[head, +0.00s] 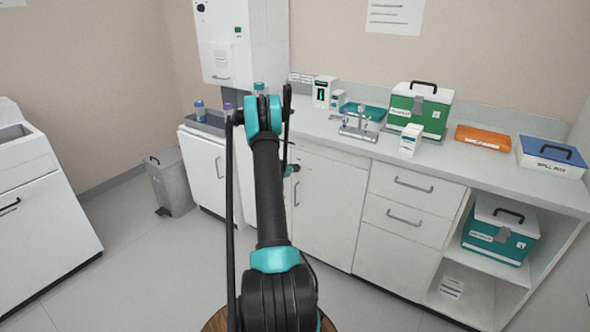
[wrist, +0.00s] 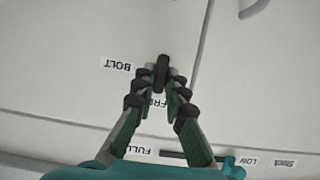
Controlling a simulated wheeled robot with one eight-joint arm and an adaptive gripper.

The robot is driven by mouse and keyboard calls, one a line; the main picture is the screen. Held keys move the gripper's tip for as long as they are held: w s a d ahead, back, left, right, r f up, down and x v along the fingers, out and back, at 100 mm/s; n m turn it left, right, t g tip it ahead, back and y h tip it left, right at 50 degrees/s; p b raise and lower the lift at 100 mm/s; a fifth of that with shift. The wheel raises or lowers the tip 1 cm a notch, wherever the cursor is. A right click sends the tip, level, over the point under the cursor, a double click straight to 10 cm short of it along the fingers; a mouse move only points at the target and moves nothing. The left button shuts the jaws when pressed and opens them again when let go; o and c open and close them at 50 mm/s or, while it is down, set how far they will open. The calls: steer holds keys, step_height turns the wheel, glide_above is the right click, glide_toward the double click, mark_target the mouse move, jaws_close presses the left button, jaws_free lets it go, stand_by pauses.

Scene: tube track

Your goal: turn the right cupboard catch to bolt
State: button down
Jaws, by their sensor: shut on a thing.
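The right cupboard catch (wrist: 162,72) is a small black knob on a pale door front in the wrist view. My gripper (wrist: 161,84) is shut on it, with a dark green finger on either side. The catch's long side runs up and down in the picture. A BOLT label (wrist: 117,65) lies to its left, upside down. A FREE label (wrist: 157,102) lies just below it, partly hidden by the fingers. In the head view my arm hides the catch and most of the gripper in front of the white cupboard door (head: 328,215).
A dark slot (wrist: 188,156) between FULL and LOW labels lies below the catch in the wrist view. In the head view, drawers (head: 405,205) and an open shelf with a teal box (head: 497,240) stand right. A grey bin (head: 170,182) stands left on clear floor.

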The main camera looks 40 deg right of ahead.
steer(key=shift+g, duration=0.3)
steer(key=n+g+h, duration=0.1)
steer(key=n, duration=0.3)
steer(key=n+g+h, duration=0.2)
steer(key=n, duration=0.2)
steer(key=w+f+n+g+h, duration=0.1)
steer(key=n+h, duration=0.1)
steer(key=n, duration=0.3)
steer(key=shift+a+g, duration=0.25)
steer(key=shift+g, duration=0.15)
steer(key=shift+n, duration=0.3)
stand_by(0.5)
steer(key=c, duration=1.6)
jaws_free()
steer(key=shift+o, duration=0.2)
steer(key=a, duration=1.2)
